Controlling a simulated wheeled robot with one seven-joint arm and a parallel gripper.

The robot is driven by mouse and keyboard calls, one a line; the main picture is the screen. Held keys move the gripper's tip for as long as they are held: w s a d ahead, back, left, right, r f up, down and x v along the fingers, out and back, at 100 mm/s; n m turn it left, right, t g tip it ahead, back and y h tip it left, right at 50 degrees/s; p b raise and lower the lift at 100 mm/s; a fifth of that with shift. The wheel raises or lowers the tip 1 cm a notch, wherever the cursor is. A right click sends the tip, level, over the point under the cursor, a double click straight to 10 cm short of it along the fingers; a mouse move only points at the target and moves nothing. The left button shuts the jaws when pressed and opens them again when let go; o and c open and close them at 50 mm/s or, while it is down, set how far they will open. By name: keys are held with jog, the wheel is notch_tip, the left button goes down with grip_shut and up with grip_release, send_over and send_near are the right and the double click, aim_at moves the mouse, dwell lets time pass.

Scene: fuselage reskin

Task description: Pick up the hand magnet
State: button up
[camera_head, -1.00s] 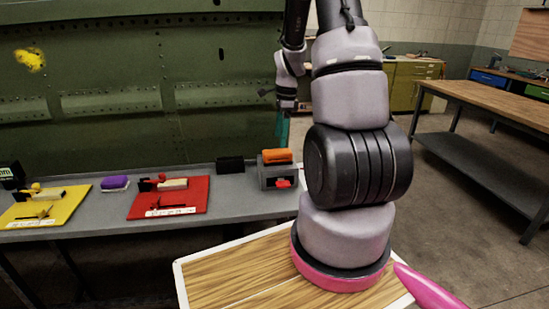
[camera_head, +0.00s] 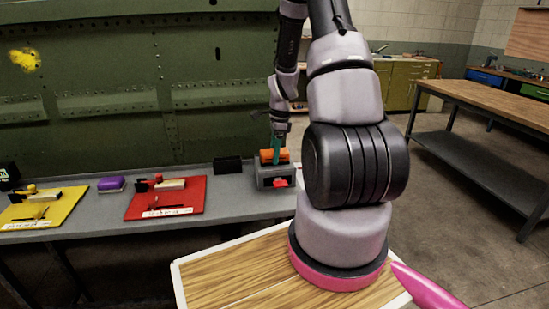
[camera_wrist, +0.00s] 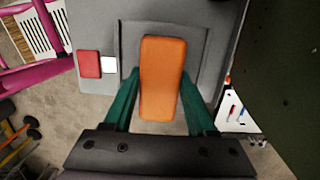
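An orange block (camera_wrist: 162,85), which I take to be the hand magnet, lies on a grey box-like holder (camera_wrist: 92,22). In the head view the orange block (camera_head: 266,155) sits on top of the grey holder (camera_head: 264,180) at the bench's right end. My gripper (camera_wrist: 159,74) has green fingers, one on each side of the block, spread apart. In the head view my gripper (camera_head: 277,154) is down at the block and partly covers it. Whether the fingertips touch the block cannot be told.
A red board (camera_head: 190,204), a yellow board (camera_head: 22,213), a purple block (camera_head: 111,184) and a black block (camera_head: 228,164) lie on the grey bench (camera_head: 240,202). A green riveted panel (camera_head: 110,65) stands behind it. A wooden workbench (camera_head: 490,95) is at right.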

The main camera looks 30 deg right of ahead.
grip_shut()
jog(key=shift+r, duration=0.15)
notch_tip(320, 180, up, 10)
jog(key=shift+f, duration=0.1)
